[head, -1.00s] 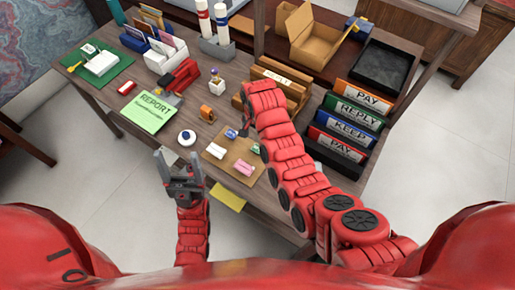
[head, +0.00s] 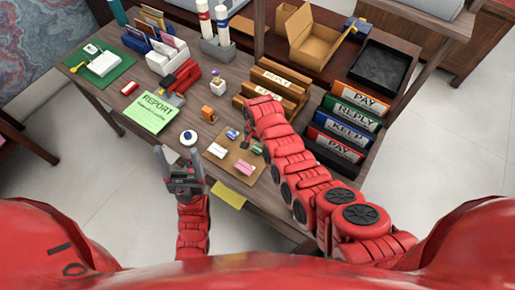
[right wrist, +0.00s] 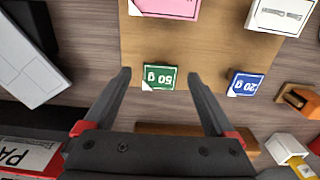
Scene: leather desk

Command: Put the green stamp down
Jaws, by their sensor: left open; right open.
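The green stamp (right wrist: 160,78), marked 50 g, lies on the near edge of the tan board in the right wrist view. It also shows in the head view (head: 256,149), small beside my right arm. My right gripper (right wrist: 160,72) is open, its two fingers apart on either side of the stamp in that view, with visible gaps to it. In the head view the right fingers are hidden by the arm. My left gripper (head: 184,165) is open and empty, near the front edge of the desk.
The tan board (head: 239,169) also holds a blue block (head: 232,134), a white block (head: 217,150) and a pink block (head: 245,167). An orange object (head: 208,113) stands behind it. Labelled binders (head: 345,130) stand right of my right arm. A green report (head: 152,112) lies left.

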